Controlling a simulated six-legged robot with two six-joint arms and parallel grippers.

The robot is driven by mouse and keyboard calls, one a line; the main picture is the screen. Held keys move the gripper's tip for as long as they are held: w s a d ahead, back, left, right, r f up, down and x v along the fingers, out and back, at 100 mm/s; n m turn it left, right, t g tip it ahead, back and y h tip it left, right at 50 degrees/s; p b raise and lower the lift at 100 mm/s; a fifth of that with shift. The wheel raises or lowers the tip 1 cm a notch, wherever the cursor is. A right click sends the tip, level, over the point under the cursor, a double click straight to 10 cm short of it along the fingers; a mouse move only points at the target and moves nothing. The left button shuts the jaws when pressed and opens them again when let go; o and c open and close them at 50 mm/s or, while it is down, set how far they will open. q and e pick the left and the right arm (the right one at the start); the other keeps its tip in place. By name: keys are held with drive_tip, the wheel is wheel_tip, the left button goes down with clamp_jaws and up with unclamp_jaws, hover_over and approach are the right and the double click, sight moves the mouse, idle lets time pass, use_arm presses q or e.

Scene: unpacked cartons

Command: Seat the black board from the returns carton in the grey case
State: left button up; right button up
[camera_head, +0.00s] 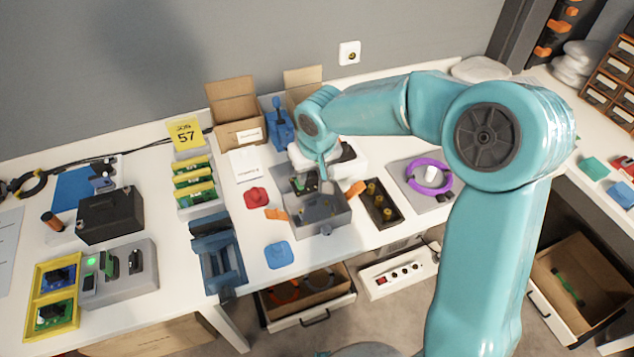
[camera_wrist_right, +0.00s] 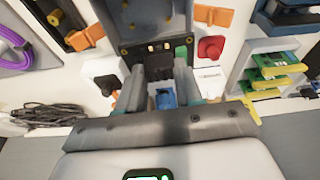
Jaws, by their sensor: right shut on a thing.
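The grey case (camera_head: 325,211) lies open on the bench below my right gripper (camera_head: 322,174). It also shows at the top of the wrist view (camera_wrist_right: 129,13), with brass posts inside. My right gripper (camera_wrist_right: 165,66) is shut on a dark piece that looks like the black board (camera_wrist_right: 152,50), at the side of the case by the gripper. A small green part (camera_wrist_right: 181,53) shows beside it. The fingers hide part of the board, and I cannot tell whether it touches the case floor. My left gripper is not in view.
Two open cartons stand at the back, one with a label (camera_head: 238,103). Orange clamps (camera_head: 277,214) flank the case. A red knob (camera_head: 255,198), a blue piece (camera_head: 279,255), a dark tray with brass parts (camera_head: 375,205) and a rack of green boards (camera_head: 195,182) are near.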

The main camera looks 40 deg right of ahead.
sight(317, 183)
drive_tip(key=shift+s+d+f, duration=0.25)
drive_tip(key=shift+d+f, duration=0.35)
drive_tip(key=shift+d, duration=0.15)
drive_tip(key=shift+a+f+b, duration=0.15)
drive_tip(key=shift+f+b, duration=0.2)
drive_tip(key=shift+b, duration=0.1)
drive_tip(key=b+x, duration=0.2)
drive_tip(key=x, duration=0.1)
drive_tip(key=shift+s+f, duration=0.2)
drive_tip(key=shift+s, duration=0.1)
drive_tip(key=shift+f, duration=0.15)
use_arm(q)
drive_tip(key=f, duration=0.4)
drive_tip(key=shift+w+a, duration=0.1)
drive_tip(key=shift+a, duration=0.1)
use_arm(e)
drive_tip(key=shift+s, duration=0.1)
use_arm(q)
drive_tip(key=shift+b, duration=0.3)
use_arm(e)
drive_tip(key=shift+s, duration=0.1)
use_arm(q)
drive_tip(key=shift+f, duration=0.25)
